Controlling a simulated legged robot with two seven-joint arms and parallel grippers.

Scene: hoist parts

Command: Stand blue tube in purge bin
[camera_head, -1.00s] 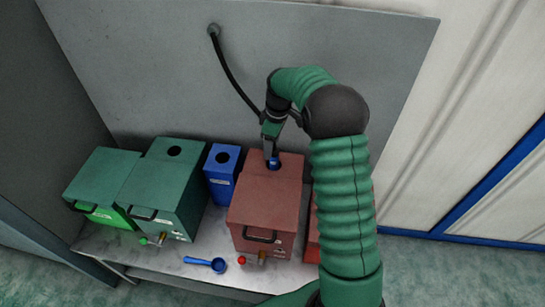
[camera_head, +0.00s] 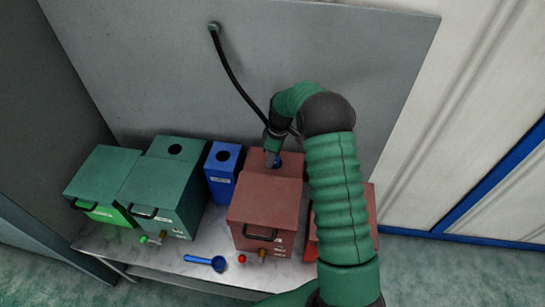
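My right gripper (camera_head: 270,158) points down at the round hole in the top of the front-centre red box (camera_head: 263,205). A small bit of the blue tube (camera_head: 277,160) shows at that hole, right beside the fingers. The rest of the tube is hidden in the box or behind the gripper. The fingers are too small and dark to tell whether they are closed on it. A narrow blue bin (camera_head: 222,182) with a round hole in its top stands left of the red box. Its label is too small to read. My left gripper is not in view.
Two green boxes (camera_head: 165,190) (camera_head: 100,183) stand at the left. Another red box (camera_head: 368,215) is partly hidden behind my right arm. A blue scoop (camera_head: 206,262) and a red knob (camera_head: 242,259) are at the table's front. A black hose (camera_head: 236,82) hangs from the grey back panel (camera_head: 130,60).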

